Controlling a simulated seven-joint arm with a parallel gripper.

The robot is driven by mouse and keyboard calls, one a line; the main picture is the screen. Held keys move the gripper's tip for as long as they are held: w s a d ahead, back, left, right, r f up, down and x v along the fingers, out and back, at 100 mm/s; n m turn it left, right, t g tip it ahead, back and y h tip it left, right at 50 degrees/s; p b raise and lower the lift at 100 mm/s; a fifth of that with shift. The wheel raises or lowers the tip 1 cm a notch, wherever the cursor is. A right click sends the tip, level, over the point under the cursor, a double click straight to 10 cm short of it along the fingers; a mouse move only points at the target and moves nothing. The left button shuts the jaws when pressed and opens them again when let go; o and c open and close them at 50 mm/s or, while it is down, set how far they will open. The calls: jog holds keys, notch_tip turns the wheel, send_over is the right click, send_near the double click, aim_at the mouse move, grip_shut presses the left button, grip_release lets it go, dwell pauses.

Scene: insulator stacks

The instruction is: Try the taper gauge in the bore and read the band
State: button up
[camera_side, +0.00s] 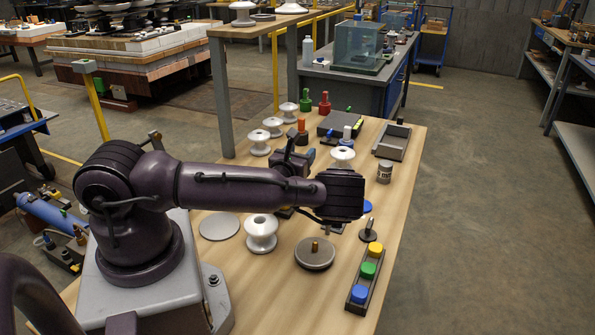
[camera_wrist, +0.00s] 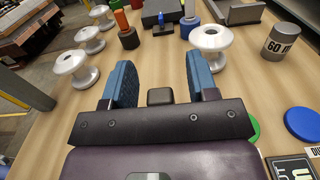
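My gripper (camera_wrist: 160,62) is open in the wrist view, with two blue-padded fingers apart and nothing held between them. A small dark block shows between the finger bases. In the side view the arm partly hides the gripper. A white spool-shaped insulator (camera_wrist: 211,42) stands just beyond the right finger; it also shows in the side view (camera_side: 342,158). Another insulator (camera_side: 261,233) stands in front of the arm. I cannot tell for sure which piece is the taper gauge; an upright tapered pin on a dark round base (camera_side: 368,230) stands at the right. No bore or band is readable.
Several insulators (camera_wrist: 73,67) stand at the left. Orange (camera_wrist: 124,28), red and green pieces stand at the back. A grey can marked 60 (camera_wrist: 282,42) and an open tray (camera_side: 391,142) are at the right. A rack with blue, green and yellow caps (camera_side: 364,279) lies near the front.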

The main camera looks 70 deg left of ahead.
grip_shut()
